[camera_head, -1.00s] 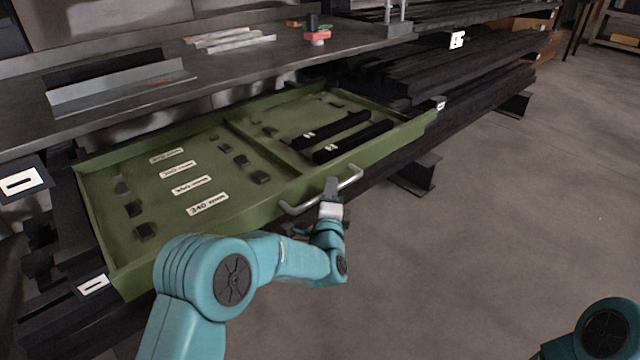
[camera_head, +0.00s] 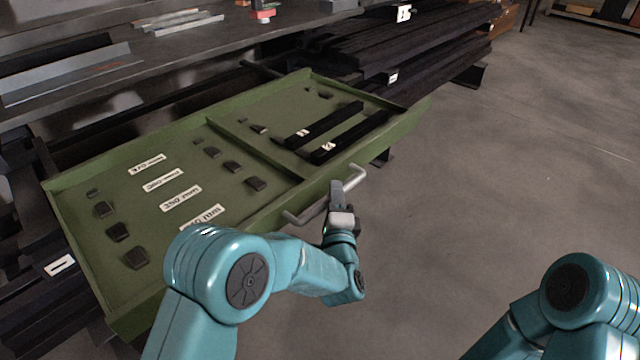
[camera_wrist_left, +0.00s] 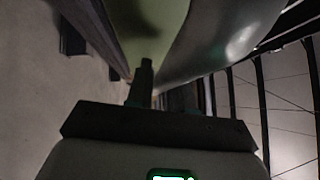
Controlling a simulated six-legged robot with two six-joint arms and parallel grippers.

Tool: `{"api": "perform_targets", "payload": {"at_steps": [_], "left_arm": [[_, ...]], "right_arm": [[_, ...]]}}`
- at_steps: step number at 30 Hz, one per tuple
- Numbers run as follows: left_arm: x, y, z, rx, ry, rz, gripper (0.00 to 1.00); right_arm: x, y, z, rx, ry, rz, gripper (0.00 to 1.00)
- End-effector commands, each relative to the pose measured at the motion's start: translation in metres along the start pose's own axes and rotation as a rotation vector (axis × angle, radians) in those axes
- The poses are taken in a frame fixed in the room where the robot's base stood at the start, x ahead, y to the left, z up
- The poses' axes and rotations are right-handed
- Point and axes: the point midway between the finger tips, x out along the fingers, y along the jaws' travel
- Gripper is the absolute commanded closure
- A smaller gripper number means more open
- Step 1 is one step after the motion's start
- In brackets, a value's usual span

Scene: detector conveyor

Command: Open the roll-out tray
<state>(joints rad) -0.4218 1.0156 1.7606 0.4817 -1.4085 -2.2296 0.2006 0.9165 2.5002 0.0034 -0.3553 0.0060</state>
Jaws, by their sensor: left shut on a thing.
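The roll-out tray (camera_head: 232,225) is a shallow green drawer that stands out from the rack below the worktop. A grey bar handle (camera_head: 305,217) is fixed on its front wall. My left gripper (camera_head: 337,188) is shut on the handle, close to its middle. In the left wrist view, the dark fingers (camera_wrist_left: 143,85) reach up toward a pale green surface, and the grip itself is hard to make out. My right arm shows at the lower right of the head view, but its gripper is out of the picture.
The tray holds two black bars (camera_head: 345,137), several small dark blocks and white labels. A grey worktop (camera_head: 180,60) lies above and behind it. Dark stacked beams (camera_head: 400,50) lie at the back right. The floor (camera_head: 500,180) on the right is clear.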

Motion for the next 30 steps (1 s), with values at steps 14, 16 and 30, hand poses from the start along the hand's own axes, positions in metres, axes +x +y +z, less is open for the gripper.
{"api": "perform_targets", "payload": {"at_steps": [14, 16, 30], "left_arm": [[-0.030, -0.009, -0.031, -0.001, 0.001, -0.003, 1.00], [-0.030, -0.010, -0.031, -0.001, 0.000, -0.003, 1.00], [-0.032, -0.010, -0.033, -0.002, -0.002, -0.002, 0.59]], "right_arm": [[-0.005, -0.003, 0.001, -0.004, -0.004, -0.001, 1.00], [-0.005, -0.003, 0.001, -0.004, -0.004, -0.001, 1.00], [-0.005, -0.003, 0.001, -0.004, -0.004, 0.000, 1.00]]}}
